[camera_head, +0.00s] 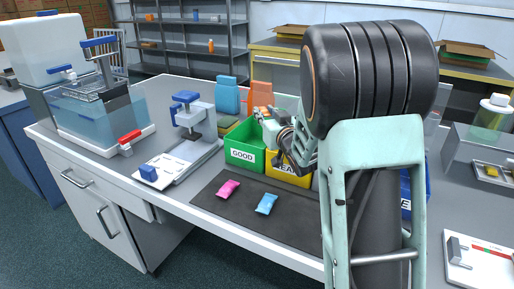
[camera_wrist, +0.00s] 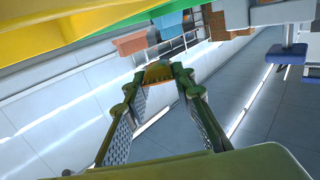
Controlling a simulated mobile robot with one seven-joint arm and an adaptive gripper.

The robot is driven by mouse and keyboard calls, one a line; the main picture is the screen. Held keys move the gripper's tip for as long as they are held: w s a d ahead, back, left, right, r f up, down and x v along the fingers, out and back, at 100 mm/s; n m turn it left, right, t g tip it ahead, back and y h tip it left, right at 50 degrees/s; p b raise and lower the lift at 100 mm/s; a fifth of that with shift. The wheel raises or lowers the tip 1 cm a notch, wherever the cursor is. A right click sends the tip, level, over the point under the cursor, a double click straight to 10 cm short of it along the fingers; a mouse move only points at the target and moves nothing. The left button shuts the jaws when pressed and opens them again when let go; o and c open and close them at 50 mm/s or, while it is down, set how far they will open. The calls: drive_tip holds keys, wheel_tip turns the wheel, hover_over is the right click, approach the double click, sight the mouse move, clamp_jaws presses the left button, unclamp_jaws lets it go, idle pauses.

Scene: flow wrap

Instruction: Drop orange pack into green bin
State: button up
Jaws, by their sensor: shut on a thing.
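My gripper (camera_wrist: 157,84) is shut on the orange pack (camera_wrist: 157,72), which shows as a yellow-orange piece with a toothed edge between the fingertips. In the head view my gripper (camera_head: 270,120) is over the area of the green bin (camera_head: 245,153), labelled GOOD, and the yellow bin. The pack is small and hard to make out there. The green bin stands on the bench at the back of the dark mat. In the wrist view a green rim (camera_wrist: 103,22) runs along the upper left. The inside of the green bin is mostly hidden.
The yellow bin (camera_head: 288,171) stands right of the green one; a blue bin (camera_head: 405,192) is partly behind my arm. A pink pack (camera_head: 228,188) and a blue pack (camera_head: 266,203) lie on the dark mat (camera_head: 240,218). A sealing device (camera_head: 192,115) stands left.

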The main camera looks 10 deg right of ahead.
drive_tip(key=o, duration=1)
drive_tip(key=shift+s, duration=0.1)
drive_tip(key=s+d, duration=0.2)
drive_tip(key=s, duration=0.9)
drive_tip(key=shift+s+r, duration=0.35)
